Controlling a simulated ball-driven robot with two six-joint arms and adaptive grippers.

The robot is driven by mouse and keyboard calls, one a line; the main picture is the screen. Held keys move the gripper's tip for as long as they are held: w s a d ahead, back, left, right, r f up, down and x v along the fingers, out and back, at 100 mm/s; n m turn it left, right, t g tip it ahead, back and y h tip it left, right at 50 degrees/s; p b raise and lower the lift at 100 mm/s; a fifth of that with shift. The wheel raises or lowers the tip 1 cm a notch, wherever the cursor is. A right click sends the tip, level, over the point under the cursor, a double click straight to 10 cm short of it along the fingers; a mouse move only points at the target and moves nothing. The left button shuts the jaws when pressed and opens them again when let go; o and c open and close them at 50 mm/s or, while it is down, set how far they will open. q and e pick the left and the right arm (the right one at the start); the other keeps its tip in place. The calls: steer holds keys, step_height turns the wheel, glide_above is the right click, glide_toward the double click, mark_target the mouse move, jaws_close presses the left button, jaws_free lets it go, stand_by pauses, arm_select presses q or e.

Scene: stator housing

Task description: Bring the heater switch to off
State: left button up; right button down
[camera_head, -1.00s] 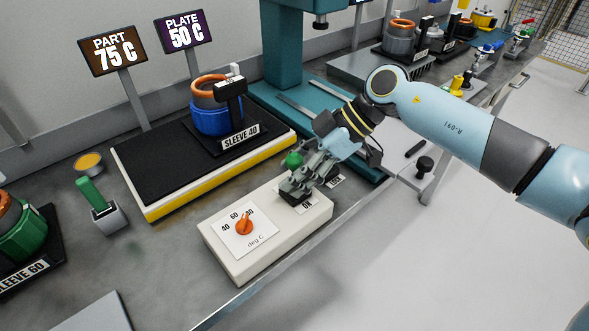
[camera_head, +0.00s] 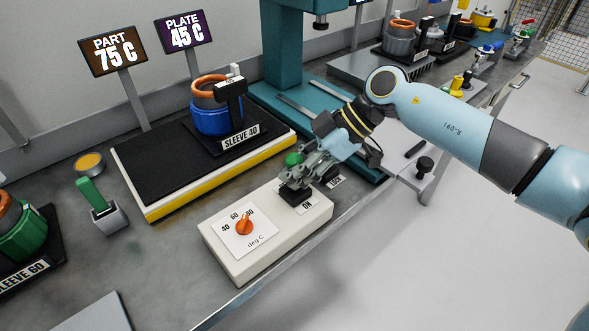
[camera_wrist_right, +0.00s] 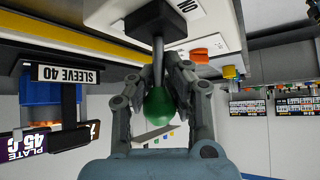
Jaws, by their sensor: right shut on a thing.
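The heater switch is a lever with a green ball knob (camera_head: 293,159) and a black base (camera_head: 295,196) on a white control box (camera_head: 263,262). My right gripper (camera_head: 298,176) is shut on the lever. In the right wrist view the green knob (camera_wrist_right: 159,106) and its grey stem sit between the fingers (camera_wrist_right: 158,75). The lever's exact tilt is hard to tell. My left gripper is not in view.
An orange dial (camera_head: 244,226) is on the same box. Behind it, a black plate (camera_head: 165,165) carries the SLEEVE 40 part (camera_head: 216,112). Signs read PART 75 C (camera_head: 112,51) and PLATE 45 C (camera_head: 186,32). A teal press (camera_head: 283,50) stands behind the gripper.

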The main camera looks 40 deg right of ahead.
steer(key=shift+w, duration=0.1)
steer(key=shift+r+p, duration=0.2)
steer(key=shift+p, duration=0.15)
steer(key=w+m+g+p, duration=0.1)
steer(key=g+p, duration=0.1)
steer(key=p, duration=0.2)
steer(key=shift+w+r, duration=0.1)
steer(key=shift+w, duration=0.1)
steer(key=shift+w+f+g+h, duration=0.2)
steer(key=shift+f+g+h, duration=0.1)
steer(key=shift+g, duration=0.4)
steer(key=shift+w+f+m+g, duration=0.1)
steer(key=shift+f+m+g, duration=0.15)
steer(key=shift+m+g, duration=0.3)
steer(key=c, duration=1)
jaws_free()
